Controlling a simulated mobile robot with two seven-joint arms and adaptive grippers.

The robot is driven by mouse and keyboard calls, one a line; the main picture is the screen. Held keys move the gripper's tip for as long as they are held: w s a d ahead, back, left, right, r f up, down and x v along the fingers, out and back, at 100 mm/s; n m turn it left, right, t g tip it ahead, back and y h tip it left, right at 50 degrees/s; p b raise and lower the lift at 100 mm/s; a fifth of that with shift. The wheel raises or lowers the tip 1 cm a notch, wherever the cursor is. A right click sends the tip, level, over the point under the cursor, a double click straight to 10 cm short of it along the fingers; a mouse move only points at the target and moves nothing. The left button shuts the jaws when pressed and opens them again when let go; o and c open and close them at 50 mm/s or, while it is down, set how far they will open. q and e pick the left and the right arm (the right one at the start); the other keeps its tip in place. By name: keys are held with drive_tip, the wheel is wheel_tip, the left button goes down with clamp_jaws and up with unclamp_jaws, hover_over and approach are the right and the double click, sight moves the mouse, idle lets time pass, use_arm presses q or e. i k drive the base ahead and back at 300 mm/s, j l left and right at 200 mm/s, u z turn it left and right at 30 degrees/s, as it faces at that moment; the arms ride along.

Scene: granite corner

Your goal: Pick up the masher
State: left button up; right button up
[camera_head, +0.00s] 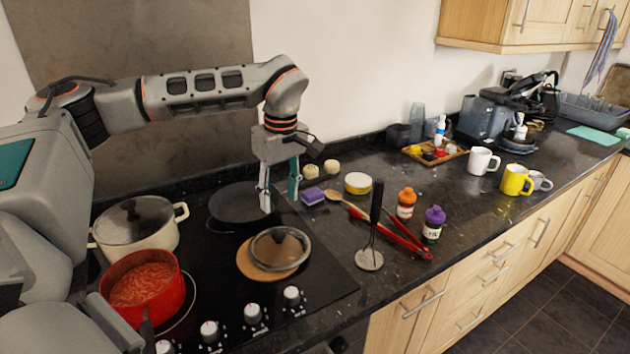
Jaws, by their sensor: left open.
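The masher has a black handle (376,202) and a round metal head (369,259). It appears to stand upright on its head on the dark counter, just right of the hob. My left gripper (279,190) points down above the back right of the hob, left of and farther back than the masher. Its fingers are apart with nothing between them. My right gripper is not in view.
Red tongs (405,240) and a wooden spoon (350,207) lie close behind and beside the masher. Orange-capped (405,204) and purple-capped (433,225) jars stand to its right. A glass lid (280,249), red pot (145,285) and cream pot (136,226) occupy the hob.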

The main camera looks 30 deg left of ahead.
sight(368, 260)
drive_tip(key=k, duration=1)
